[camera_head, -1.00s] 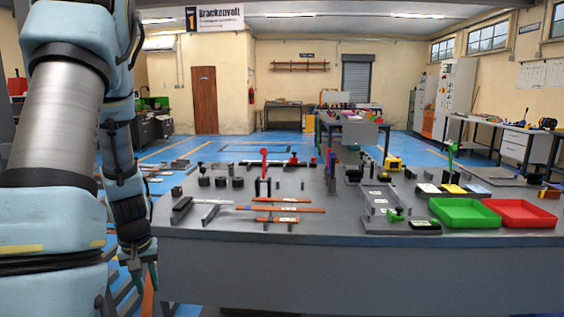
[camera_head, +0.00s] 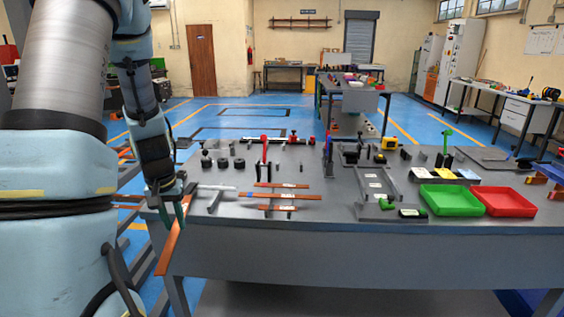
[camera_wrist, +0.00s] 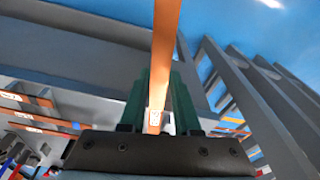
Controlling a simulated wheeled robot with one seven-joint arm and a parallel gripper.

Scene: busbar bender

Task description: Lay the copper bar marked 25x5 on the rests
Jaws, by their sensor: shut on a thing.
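My gripper (camera_head: 180,197) is at the left end of the workbench and is shut on a copper bar (camera_head: 170,245). The bar hangs tilted down in front of the bench's left edge. In the wrist view the green fingers of my gripper (camera_wrist: 160,105) clasp the bar (camera_wrist: 166,45), which carries a small white label too small to read. Several other copper bars (camera_head: 281,185) lie on the bench right of my gripper, with white labels I cannot read. Grey supports (camera_head: 214,202) stand near the bench's left end; I cannot tell whether these are the rests.
The grey bench (camera_head: 330,240) holds a green tray (camera_head: 452,212) and a red tray (camera_head: 503,213) at right. A red-handled tool (camera_head: 264,150) stands upright behind the bars. A grey frame with labels (camera_head: 374,172) is right of centre. Grey beams (camera_wrist: 215,70) show close by in the wrist view.

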